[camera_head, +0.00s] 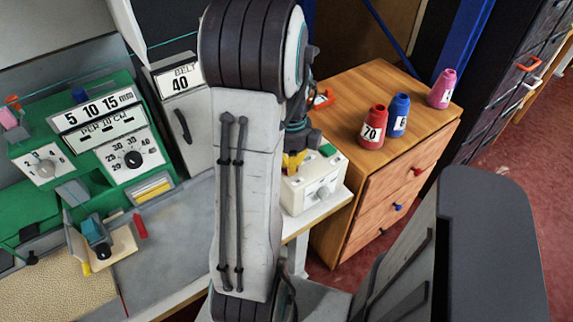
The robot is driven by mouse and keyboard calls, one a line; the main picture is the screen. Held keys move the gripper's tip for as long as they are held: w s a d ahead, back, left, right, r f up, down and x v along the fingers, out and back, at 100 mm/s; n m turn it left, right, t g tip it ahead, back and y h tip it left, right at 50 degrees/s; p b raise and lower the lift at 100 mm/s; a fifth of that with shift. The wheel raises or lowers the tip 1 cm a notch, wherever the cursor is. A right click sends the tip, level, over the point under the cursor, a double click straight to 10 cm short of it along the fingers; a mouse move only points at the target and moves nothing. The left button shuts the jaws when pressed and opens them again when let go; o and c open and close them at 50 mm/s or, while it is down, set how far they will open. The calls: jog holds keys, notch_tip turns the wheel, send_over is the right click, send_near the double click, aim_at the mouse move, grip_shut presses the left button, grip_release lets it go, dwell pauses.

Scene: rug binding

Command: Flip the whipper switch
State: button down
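My arm stands upright through the middle of the view and hides much behind it. My gripper (296,146) shows only in part, dark, at the arm's right edge. No label reading "whipper" is legible, so I cannot tell for sure which control is the whipper switch.
A wooden drawer cabinet (376,88) holds red (373,128), blue (397,115) and pink (442,89) cones. Red carpet (490,140) lies open at right.

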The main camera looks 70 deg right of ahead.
jog(key=shift+f+b, duration=0.3)
jog(key=shift+f, duration=0.05)
jog(key=shift+r, duration=0.1)
dwell(0.3)
jog(key=shift+r+p, duration=2.9)
jog(key=shift+r, duration=0.55)
